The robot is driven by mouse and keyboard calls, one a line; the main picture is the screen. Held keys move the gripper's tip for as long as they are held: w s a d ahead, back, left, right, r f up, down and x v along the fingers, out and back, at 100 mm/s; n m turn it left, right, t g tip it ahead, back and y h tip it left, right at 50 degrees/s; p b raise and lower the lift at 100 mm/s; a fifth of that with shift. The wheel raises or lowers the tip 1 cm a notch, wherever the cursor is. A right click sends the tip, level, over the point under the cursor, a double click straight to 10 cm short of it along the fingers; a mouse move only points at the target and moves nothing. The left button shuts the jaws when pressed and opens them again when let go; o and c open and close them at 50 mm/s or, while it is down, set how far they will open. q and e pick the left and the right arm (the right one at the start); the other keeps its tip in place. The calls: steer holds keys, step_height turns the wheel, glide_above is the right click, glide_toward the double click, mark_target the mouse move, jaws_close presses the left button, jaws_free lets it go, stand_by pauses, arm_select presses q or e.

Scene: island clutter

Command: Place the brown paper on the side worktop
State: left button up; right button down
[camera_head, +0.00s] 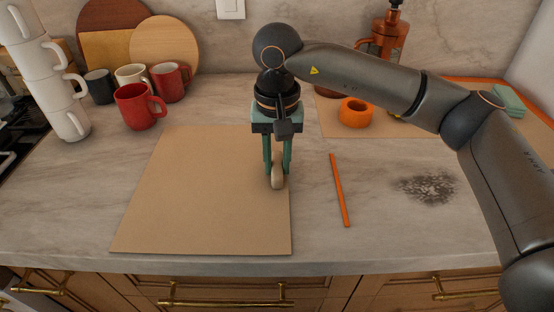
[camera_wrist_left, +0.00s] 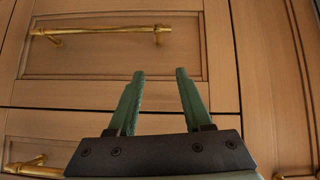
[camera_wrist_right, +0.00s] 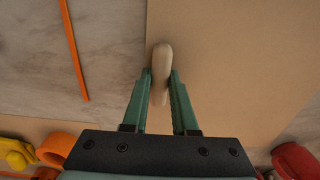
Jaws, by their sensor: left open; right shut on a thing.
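A large flat sheet of brown paper (camera_head: 190,190) lies on the marble worktop (camera_head: 380,240), its front edge near the counter's front; it also shows in the right wrist view (camera_wrist_right: 245,70). My right gripper (camera_head: 278,170) is over the paper's right edge, pointing down, shut on a pale beige oblong object (camera_head: 278,180). The object also shows between the fingertips in the right wrist view (camera_wrist_right: 162,62). I cannot tell whether it touches the paper. My left gripper (camera_wrist_left: 160,74) is open and empty, facing wooden cabinet fronts. I cannot tell which surface is the side worktop.
An orange stick (camera_head: 340,190) lies right of the paper, with a dark stain (camera_head: 428,187) beyond. Red mugs (camera_head: 139,107) and stacked white cups (camera_head: 65,105) stand behind left. An orange ring (camera_head: 355,113) sits on another brown sheet (camera_head: 335,128) behind right.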

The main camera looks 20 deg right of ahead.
steer(key=shift+f, duration=0.1)
steer(key=c, duration=1.2)
jaws_free()
steer(key=shift+f, duration=0.1)
steer(key=o, duration=0.5)
step_height(320, 180, up, 12)
steer(key=p, duration=0.1)
steer(key=shift+r, duration=0.25)
